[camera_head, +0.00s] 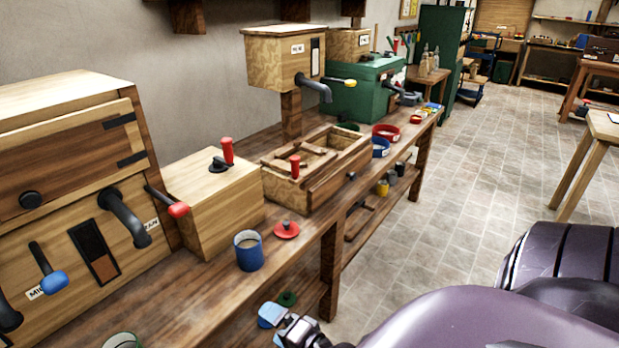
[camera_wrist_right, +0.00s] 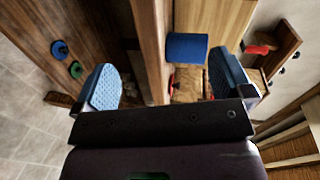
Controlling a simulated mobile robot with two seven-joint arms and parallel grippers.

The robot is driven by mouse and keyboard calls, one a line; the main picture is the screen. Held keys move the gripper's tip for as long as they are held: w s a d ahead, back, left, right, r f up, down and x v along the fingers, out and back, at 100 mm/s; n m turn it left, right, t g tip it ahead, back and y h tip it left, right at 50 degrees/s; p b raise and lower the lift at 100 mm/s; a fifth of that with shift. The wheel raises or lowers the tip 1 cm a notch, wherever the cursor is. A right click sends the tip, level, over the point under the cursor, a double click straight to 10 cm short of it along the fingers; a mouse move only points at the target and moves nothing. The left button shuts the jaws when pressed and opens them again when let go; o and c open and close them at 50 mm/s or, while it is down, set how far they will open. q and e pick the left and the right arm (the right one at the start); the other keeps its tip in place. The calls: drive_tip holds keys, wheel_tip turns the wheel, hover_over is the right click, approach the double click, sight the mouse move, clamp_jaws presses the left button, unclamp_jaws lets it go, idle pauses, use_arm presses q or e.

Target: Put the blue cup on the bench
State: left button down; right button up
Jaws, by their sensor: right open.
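A blue cup (camera_head: 248,250) stands upright on the wooden bench (camera_head: 205,310), close to its front edge. In the right wrist view the blue cup (camera_wrist_right: 187,47) lies ahead of the fingers, nearer the right-hand one. My right gripper (camera_head: 273,326) is in front of the bench edge, lower in the picture than the cup and apart from it. In the wrist view its two blue-padded fingers (camera_wrist_right: 165,82) are spread with nothing between them. My left gripper is not in view.
A red knobbed lid (camera_head: 286,230) lies beside the cup. A wooden box (camera_head: 213,205) with a red-handled crank stands behind it. A green-rimmed cup (camera_head: 122,341) is at the bottom edge. A green lid (camera_head: 287,299) lies on the lower shelf.

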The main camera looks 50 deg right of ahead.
drive_tip(key=s+f+n+g+h, duration=0.1)
drive_tip(key=s+f+n+g, duration=0.3)
drive_tip(key=s+n, duration=0.6)
wheel_tip(320, 180, down, 2)
drive_tip(key=a+n, duration=0.1)
drive_tip(key=n, duration=0.6)
drive_tip(key=shift+s+g, duration=0.15)
drive_tip(key=shift+g, duration=0.15)
drive_tip(key=shift+s+d, duration=0.1)
drive_tip(key=shift+d, duration=0.05)
